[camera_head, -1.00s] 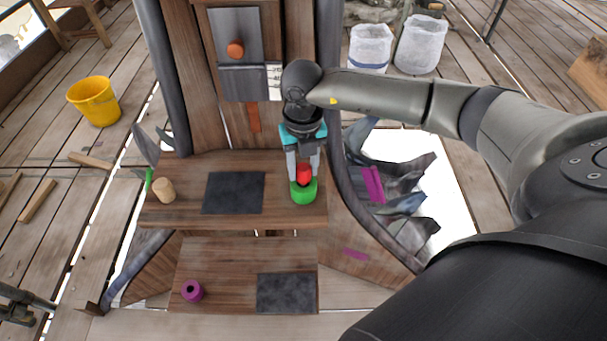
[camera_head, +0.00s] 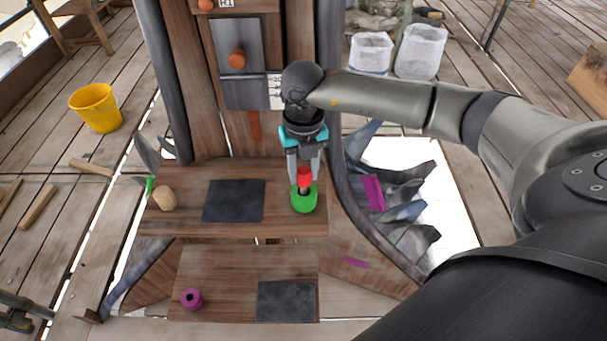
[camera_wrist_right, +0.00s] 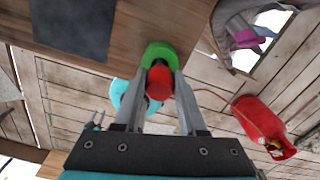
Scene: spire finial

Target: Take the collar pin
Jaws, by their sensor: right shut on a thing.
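The red pin (camera_head: 304,178), which I take as the collar pin, is between the fingers of my right gripper (camera_head: 304,172). In the wrist view the fingers are shut on the red pin (camera_wrist_right: 159,83). A green ring-shaped collar (camera_head: 304,202) is just below the pin, at the right end of the upper wooden shelf (camera_head: 285,222); it also shows beyond the fingertips in the wrist view (camera_wrist_right: 158,52). A dark opening shows in the collar under the pin. I cannot tell whether the pin's lower end is still inside it.
A dark pad (camera_head: 234,201) and a tan cylinder (camera_head: 165,198) are on the upper shelf. A purple ring (camera_head: 191,299) and another dark pad (camera_head: 286,301) are on the lower shelf. A dark curved rail (camera_head: 345,190) borders the shelf's right side.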

